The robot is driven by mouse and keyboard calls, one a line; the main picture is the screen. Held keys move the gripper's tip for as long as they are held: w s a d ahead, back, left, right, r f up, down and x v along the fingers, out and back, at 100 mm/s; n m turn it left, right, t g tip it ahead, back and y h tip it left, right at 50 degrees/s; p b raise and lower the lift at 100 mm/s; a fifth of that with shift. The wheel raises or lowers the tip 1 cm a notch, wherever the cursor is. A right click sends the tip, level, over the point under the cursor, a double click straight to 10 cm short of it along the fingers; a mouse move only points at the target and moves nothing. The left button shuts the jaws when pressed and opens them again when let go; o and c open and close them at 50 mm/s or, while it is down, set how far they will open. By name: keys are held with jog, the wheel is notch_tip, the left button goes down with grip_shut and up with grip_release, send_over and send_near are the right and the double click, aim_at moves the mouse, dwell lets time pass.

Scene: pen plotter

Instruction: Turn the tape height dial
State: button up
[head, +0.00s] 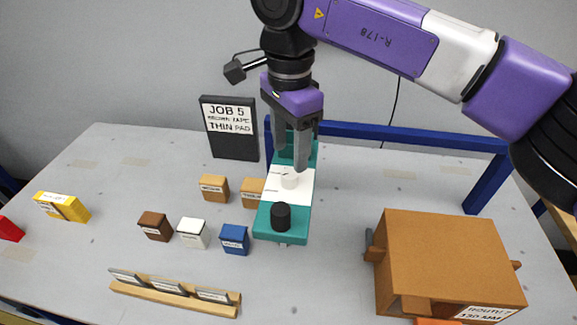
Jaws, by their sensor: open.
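A teal and white device (300,196) stands near the middle of the table. On its white face sits a small white round knob (291,180) with dark marks beside it. A larger black knob (281,216) sits on its teal front end. I cannot read which knob is the tape height dial. My gripper (290,162) points down over the device with its fingers apart and nothing visible between them. The fingertips are just above or beside the white knob; contact cannot be told. The fingers hide part of the device's back.
A dark sign (229,145) reads JOB 5, brown tape, thin pad. Small brown, white and blue blocks (235,239) stand left of the device. A wooden rack (175,297) lies in front. A large brown box (440,255) stands right. A blue frame (410,137) runs behind.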

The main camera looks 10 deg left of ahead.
aim_at(289, 173)
notch_tip(289, 173, down, 6)
jog(key=shift+r+p, duration=0.15)
jog(key=shift+p, duration=0.2)
jog(key=shift+c, duration=0.4)
grip_shut()
